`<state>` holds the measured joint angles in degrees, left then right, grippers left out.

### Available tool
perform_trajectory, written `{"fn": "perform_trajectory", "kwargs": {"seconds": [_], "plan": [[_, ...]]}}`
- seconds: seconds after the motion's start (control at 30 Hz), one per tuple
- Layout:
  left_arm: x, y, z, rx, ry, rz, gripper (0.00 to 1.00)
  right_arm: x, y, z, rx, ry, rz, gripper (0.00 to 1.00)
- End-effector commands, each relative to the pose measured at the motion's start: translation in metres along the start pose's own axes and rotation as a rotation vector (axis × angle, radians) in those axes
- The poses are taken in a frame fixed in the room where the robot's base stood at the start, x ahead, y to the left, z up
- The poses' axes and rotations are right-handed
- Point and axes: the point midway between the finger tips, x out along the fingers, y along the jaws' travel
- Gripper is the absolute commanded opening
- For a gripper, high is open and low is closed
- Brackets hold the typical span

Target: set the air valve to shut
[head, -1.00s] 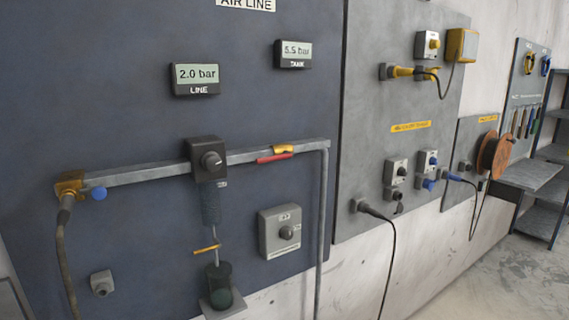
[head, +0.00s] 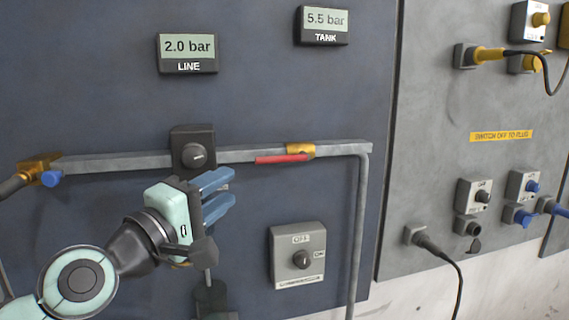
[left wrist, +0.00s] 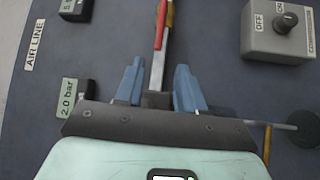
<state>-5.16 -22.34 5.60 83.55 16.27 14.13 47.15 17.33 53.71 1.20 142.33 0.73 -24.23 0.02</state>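The air valve has a brass body (head: 300,150) and a red lever (head: 284,159) on the grey pipe. The lever lies along the pipe, pointing left from the body. In the left wrist view, the lever (left wrist: 161,24) and the brass body (left wrist: 170,14) show at the top, ahead of the fingers. My left gripper (head: 233,186) is open and empty, to the lower left of the lever and apart from it. In the left wrist view, the blue fingers (left wrist: 156,80) stand apart with the pipe between them in the picture. My right gripper is not in view.
A black regulator (head: 194,153) sits on the pipe just above my left gripper. A grey OFF/ON switch box (head: 299,278) is below the valve. The LINE display (head: 188,54) reads 2.0 bar and the TANK display (head: 322,26) 5.5 bar. The pipe (head: 361,220) bends down at right.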

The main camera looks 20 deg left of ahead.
Motion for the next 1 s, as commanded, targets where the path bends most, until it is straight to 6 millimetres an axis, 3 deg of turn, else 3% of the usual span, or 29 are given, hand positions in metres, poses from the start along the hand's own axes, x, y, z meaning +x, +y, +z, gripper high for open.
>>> {"fn": "perform_trajectory", "kwargs": {"seconds": [0.17, 0.6, 0.8, 1.0], "plan": [[0.016, 0.003, 0.0, -0.003, -0.002, 0.002, 0.38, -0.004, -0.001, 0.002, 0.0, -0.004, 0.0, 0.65], [0.105, 0.003, 0.0, -0.002, -0.002, 0.001, 0.38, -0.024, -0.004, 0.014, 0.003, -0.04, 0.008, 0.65], [0.127, 0.003, 0.0, 0.0, -0.001, 0.002, 0.38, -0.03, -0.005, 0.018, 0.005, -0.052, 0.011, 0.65], [0.133, 0.002, 0.0, -0.001, 0.0, 0.002, 0.38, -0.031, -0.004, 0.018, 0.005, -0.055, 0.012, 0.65]]}}
